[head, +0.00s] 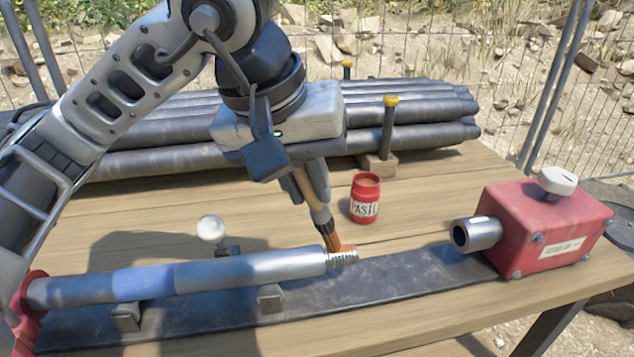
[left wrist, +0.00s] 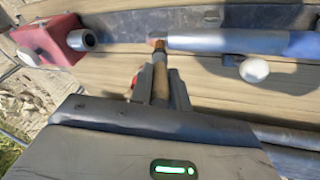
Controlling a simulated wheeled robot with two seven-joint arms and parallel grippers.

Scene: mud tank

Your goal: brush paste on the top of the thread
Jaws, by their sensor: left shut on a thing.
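My left gripper (head: 312,182) is shut on the wooden handle of a brush (head: 322,212) and points it down. The brush's brown bristles (head: 333,240) touch or hang just over the top of the thread (head: 343,257) at the right end of a grey pipe (head: 230,270). In the left wrist view the brush (left wrist: 159,82) reaches from the gripper (left wrist: 160,95) to the pipe's end. A red paste jar (head: 365,200) stands open on the table, right of the brush. My right gripper is not in view.
The pipe lies on small supports over a dark plate (head: 420,275). A red box (head: 545,235) with a metal socket (head: 475,234) stands right of the thread, with a gap between. Several pipes (head: 425,135) lie stacked behind, by a yellow-topped post (head: 389,125). A white knob (head: 211,229) stands behind the pipe.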

